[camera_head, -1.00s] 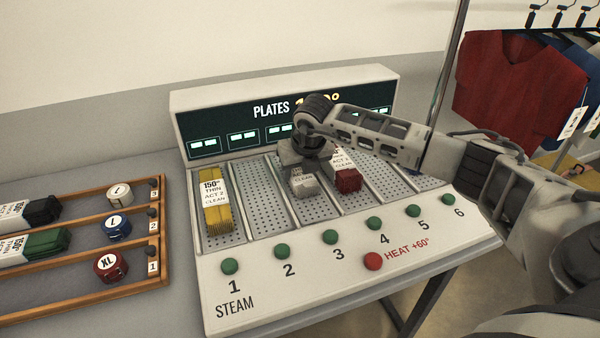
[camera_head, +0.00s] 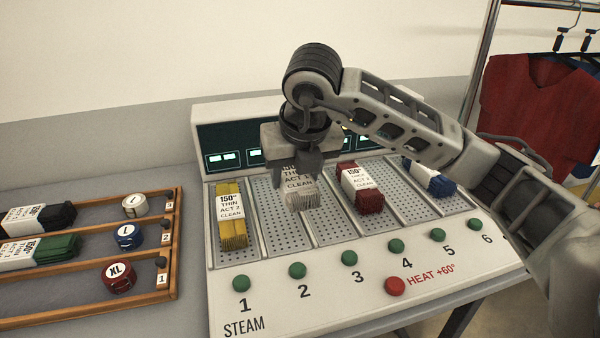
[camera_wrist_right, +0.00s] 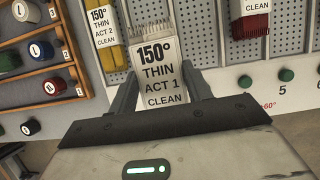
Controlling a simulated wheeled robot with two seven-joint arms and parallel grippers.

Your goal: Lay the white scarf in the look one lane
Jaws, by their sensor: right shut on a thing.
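The white scarf (camera_head: 302,200) is a folded bundle with a label. The look one lane (camera_head: 50,292) is the nearest lane of the wooden rack at left, marked 1. A red XL roll (camera_head: 117,277) sits at its right end; its visible floor is otherwise bare. My left gripper is out of view.
Lane 2 holds a green scarf (camera_head: 55,248) and lane 3 a black one (camera_head: 50,215). Yellow (camera_head: 231,230), red (camera_head: 368,198) and blue (camera_head: 432,180) bundles lie on the plates. Green buttons and a red heat button (camera_head: 394,286) line the console front.

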